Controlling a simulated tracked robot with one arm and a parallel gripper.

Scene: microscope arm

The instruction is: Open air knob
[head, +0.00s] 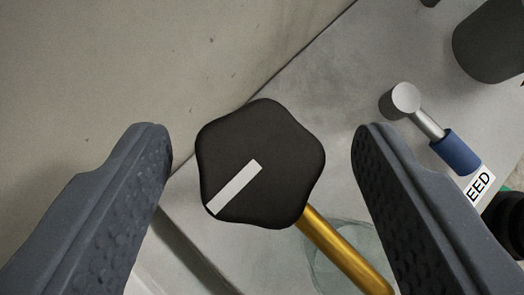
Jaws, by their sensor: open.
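The air knob (262,150) is a black, rounded, lobed knob in the middle of the head view. A white bar marks its face, slanting from the lower left edge up to near the centre. A brass-coloured rod or pipe (345,253) runs from behind it to the lower right. My gripper (262,142) is open, with one dark grey finger on each side of the knob. A gap shows between the knob and each finger in the picture. How far the fingertips are from the knob in depth cannot be told.
A silver and blue lever (455,149) with a label (480,189) ending in "EED" is at right. A dark cylinder (490,42) stands at the upper right. A clear round object (345,250) lies behind the brass rod. A plain grey surface (110,60) fills the upper left.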

